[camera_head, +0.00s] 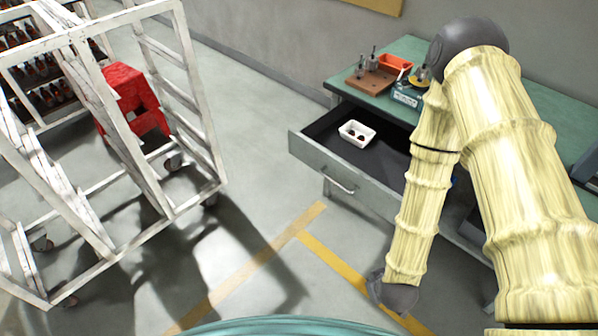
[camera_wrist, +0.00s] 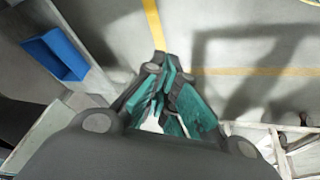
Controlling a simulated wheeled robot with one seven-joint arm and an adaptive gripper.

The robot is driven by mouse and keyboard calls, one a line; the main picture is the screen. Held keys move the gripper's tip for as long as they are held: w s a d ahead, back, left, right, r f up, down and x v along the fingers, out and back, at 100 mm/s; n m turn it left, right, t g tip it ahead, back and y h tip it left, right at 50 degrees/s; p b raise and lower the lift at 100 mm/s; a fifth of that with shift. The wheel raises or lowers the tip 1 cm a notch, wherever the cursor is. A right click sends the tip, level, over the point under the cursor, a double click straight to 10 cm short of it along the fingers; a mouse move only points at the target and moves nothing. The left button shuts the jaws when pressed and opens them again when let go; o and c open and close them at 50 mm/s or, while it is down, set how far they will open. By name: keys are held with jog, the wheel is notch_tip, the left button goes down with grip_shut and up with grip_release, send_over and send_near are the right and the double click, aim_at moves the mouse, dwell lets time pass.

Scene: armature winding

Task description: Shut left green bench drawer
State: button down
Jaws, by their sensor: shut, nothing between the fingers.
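The green-topped bench (camera_head: 408,52) stands at the right in the head view. Its left drawer (camera_head: 318,164) is pulled out, with a grey front, a curved metal handle (camera_head: 338,182) and a dark inside. A white tray (camera_head: 357,133) with small dark pieces lies in the drawer. My arm covers the drawer's right end. My gripper hangs low in front of the drawer, apart from it; the dark end of my arm shows there. In the wrist view, my gripper (camera_wrist: 164,72) has its green-padded fingers together and empty, over the floor.
On the bench stand a brown fixture board (camera_head: 371,83), an orange bin (camera_head: 394,63) and a teal device (camera_head: 407,95). A white wheeled rack (camera_head: 186,75) and a red stool (camera_head: 128,88) stand at the left. Floor between them is clear. A blue bin (camera_wrist: 55,54) shows in the wrist view.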

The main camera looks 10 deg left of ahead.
jog(key=w+a+f+n+t+b, duration=0.2)
jog(key=w+a+n+t+b, duration=0.35)
jog(key=w, duration=0.65)
jog(key=w+a+r+n+t+y+b, duration=0.1)
jog(key=w+a+r+n+t+b, duration=0.15)
jog(key=w+a+b, duration=0.35)
jog(key=w+a+r+n+t+y+b, duration=0.1)
jog(key=w+a+n+b, duration=0.2)
jog(key=w+a, duration=0.3)
jog(key=n+t+b, duration=0.4)
jog(key=b, duration=0.3)
send_near(303, 151)
jog(key=w+a, duration=0.2)
jog(key=w, duration=0.1)
jog(key=shift+w+d, duration=0.75)
